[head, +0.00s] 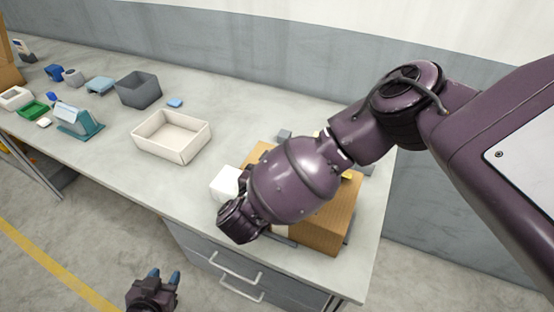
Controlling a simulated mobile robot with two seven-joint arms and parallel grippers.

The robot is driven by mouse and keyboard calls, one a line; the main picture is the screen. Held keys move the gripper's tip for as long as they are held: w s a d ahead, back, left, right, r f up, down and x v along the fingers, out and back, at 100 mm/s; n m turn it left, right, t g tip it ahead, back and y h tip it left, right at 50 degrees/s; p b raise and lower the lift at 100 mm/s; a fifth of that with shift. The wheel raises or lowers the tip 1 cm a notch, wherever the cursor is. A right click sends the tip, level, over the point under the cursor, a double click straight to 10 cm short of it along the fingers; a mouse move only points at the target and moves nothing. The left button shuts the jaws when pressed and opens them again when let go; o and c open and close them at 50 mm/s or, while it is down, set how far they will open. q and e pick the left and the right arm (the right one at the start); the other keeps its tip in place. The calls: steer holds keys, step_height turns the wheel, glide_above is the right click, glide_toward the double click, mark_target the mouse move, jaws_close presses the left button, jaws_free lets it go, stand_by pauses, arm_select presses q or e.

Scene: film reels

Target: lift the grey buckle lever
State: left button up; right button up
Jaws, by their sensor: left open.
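I cannot make out the grey buckle lever for certain. A brown box (328,228) stands at the right end of the table, largely covered by my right arm, and grey parts show along its lower front edge. My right gripper (238,219) is at the box's front left, by the table's front edge. Its fingers are hidden, so its opening does not show. My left gripper (165,276) is at the bottom of the view, in front of the table and well away from the box. It is open and empty, its two bluish fingertips apart.
A white block (223,182) sits close beside my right gripper. A cream tray (160,151), a dark grey bin (138,91) and a teal stand (78,124) are further left. Drawers with handles (234,267) are under the table. The tabletop between tray and white block is clear.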

arm_select(q)
steer(key=shift+s+a+f, duration=0.1)
steer(key=shift+s+f, duration=0.15)
steer(key=shift+s, duration=0.25)
arm_select(e)
steer(key=shift+f, duration=0.15)
steer(key=o, duration=0.9)
arm_select(q)
steer(key=shift+w+r, duration=0.1)
steer(key=shift+w, duration=0.1)
arm_select(e)
steer(key=shift+o, duration=0.2)
steer(key=shift+a, duration=0.1)
